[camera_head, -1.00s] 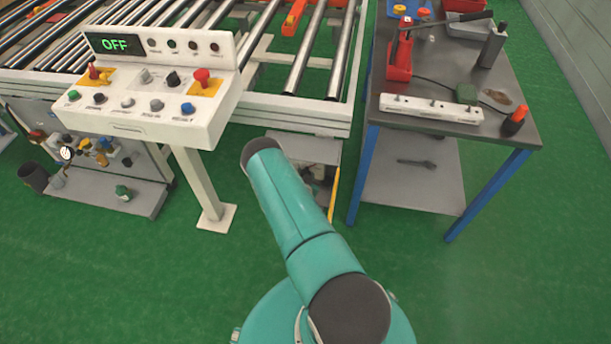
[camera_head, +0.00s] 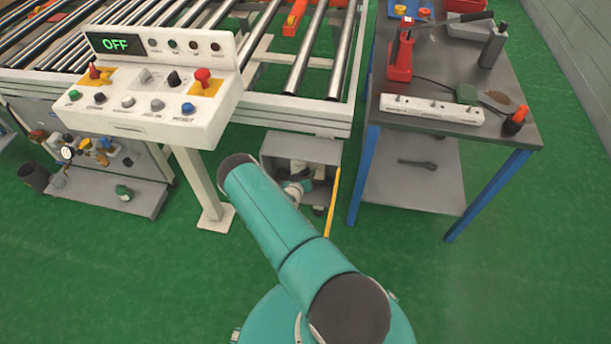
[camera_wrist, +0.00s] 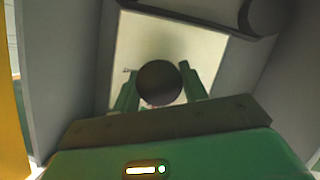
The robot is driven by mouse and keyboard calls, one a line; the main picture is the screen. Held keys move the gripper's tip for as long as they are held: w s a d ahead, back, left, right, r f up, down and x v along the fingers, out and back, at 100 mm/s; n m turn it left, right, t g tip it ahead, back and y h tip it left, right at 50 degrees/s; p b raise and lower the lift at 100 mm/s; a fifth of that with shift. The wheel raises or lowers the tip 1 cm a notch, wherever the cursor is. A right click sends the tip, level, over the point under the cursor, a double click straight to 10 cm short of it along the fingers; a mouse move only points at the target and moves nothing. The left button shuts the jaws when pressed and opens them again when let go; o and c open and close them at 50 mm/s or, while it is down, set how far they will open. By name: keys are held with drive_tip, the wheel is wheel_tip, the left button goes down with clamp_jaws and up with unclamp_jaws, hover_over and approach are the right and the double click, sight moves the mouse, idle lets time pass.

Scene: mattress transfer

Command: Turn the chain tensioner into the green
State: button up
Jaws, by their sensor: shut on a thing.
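A dark round knob (camera_wrist: 158,76), which I take to be the chain tensioner, sits in front of a pale panel (camera_wrist: 205,42) inside a grey housing. My gripper (camera_wrist: 160,88) is shut on the knob, with one green finger on each side of it. In the head view the grey housing (camera_head: 302,148) is under the end of the roller conveyor. Part of my arm's end shows in its opening, but the knob and fingers cannot be made out there. No green mark or scale of the tensioner can be made out.
Grey walls (camera_wrist: 63,60) surround my gripper closely. A dark rounded part (camera_wrist: 262,17) is at upper right. A control console (camera_head: 150,122) reading OFF stands left of my arm. A blue-legged workbench (camera_head: 515,135) with tools stands at right. The green floor in front is clear.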

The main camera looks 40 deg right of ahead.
idle(0.3)
drive_tip(key=o, duration=1)
drive_tip(key=shift+a, duration=0.1)
drive_tip(key=v, duration=1.3)
drive_tip(key=shift+a+r, duration=0.15)
drive_tip(key=shift+a, duration=0.15)
drive_tip(key=shift+s, duration=0.15)
